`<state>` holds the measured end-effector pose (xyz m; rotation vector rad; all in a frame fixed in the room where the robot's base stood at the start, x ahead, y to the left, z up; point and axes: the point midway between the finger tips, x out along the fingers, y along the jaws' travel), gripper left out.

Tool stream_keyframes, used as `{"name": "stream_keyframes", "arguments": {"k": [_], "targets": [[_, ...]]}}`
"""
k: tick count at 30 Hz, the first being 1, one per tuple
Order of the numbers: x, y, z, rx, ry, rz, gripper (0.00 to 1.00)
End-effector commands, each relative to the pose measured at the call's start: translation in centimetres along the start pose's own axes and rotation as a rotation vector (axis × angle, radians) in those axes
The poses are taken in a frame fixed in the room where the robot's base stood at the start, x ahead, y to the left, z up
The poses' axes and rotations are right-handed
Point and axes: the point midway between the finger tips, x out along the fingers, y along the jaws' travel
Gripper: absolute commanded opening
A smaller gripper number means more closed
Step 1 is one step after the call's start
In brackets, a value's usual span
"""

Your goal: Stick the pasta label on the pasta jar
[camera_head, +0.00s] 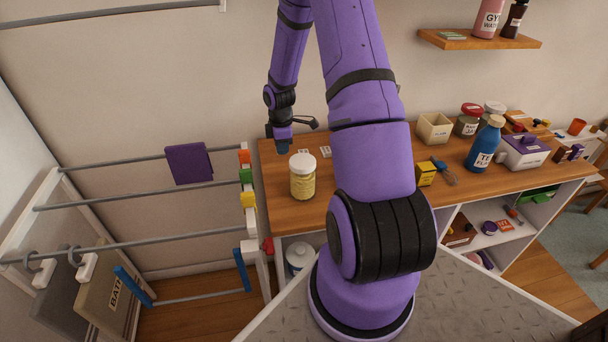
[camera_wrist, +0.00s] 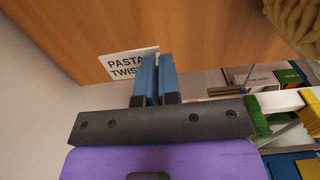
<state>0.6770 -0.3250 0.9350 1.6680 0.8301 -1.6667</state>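The pasta jar (camera_head: 302,180) stands upright near the left end of the wooden counter, with a white lid and yellow pasta inside. Part of its pasta shows at the top right of the wrist view (camera_wrist: 295,18). The pasta label (camera_wrist: 118,62) is a white card reading "PASTA TWIST", partly hidden behind one finger. My gripper (camera_head: 283,147) is just behind and left of the jar, apart from it. In the wrist view its blue fingers (camera_wrist: 158,58) are close together with a narrow gap at the label's edge. Whether they hold the label cannot be told.
A white card (camera_head: 325,151) lies on the counter (camera_head: 275,180) behind the jar. A yellow box (camera_head: 426,173), blue bottle (camera_head: 484,146) and cream bin (camera_head: 434,128) stand to the right. A rail rack with a purple cloth (camera_head: 188,163) and coloured clips (camera_head: 247,175) borders the left end.

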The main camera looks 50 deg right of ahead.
Motion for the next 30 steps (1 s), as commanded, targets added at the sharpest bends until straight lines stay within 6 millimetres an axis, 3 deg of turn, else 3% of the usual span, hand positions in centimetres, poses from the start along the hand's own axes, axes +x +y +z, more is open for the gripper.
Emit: {"name": "stream_keyframes", "arguments": {"k": [15, 30], "targets": [[-3.5, 0.0, 0.0, 0.0, 0.0, 0.0, 0.0], [-3.8, 0.0, 0.0, 0.0, -0.001, -0.001, 0.0]]}}
